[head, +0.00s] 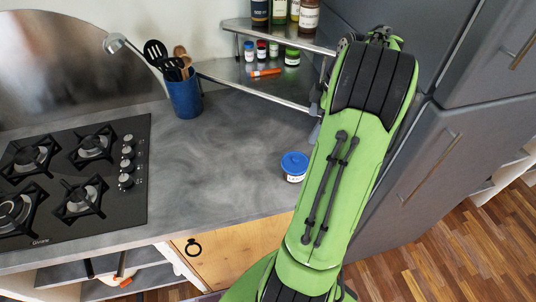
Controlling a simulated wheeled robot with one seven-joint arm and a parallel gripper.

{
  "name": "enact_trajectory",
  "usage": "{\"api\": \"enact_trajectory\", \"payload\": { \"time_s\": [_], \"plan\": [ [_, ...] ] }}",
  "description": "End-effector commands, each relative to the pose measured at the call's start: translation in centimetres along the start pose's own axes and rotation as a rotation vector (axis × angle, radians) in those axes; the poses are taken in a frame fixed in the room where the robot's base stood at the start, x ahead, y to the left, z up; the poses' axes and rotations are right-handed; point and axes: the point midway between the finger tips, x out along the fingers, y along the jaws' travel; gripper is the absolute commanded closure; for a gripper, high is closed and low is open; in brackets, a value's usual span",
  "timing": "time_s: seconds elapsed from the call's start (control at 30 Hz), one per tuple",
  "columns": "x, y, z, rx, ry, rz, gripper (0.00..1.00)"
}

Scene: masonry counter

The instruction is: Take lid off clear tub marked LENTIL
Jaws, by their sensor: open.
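A small clear tub (293,178) with a blue lid (295,162) stands upright on the grey counter, close to the left side of my green arm. The lid sits on top of the tub. A pale label shows on its front, but its writing is too small to read. The fingers of my gripper do not show; my arm hides what is behind it. A small grey piece shows at the arm's left edge above the tub, and I cannot tell whether it belongs to my gripper.
A gas hob (75,180) fills the counter's left. A blue utensil holder (184,97) stands at the back. A metal corner shelf (225,72) holds several small jars and an orange item (265,72). Grey cabinets (425,170) are at right. The counter left of the tub is clear.

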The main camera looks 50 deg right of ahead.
Motion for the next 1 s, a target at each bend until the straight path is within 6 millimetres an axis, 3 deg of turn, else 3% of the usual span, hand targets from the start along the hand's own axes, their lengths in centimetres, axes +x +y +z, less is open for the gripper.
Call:
{"api": "enact_trajectory", "payload": {
  "time_s": [0.4,0.57,0.8,1.0],
  "plan": [
    [9.6,-0.1,0.0,0.001,0.000,-0.005,0.00],
    [11.3,-0.1,-0.1,0.001,0.000,-0.003,0.00],
    [15.4,-0.1,-0.2,0.002,0.000,-0.003,0.00],
    [15.6,-0.1,-0.2,0.001,-0.001,-0.001,0.00]
  ]
}}
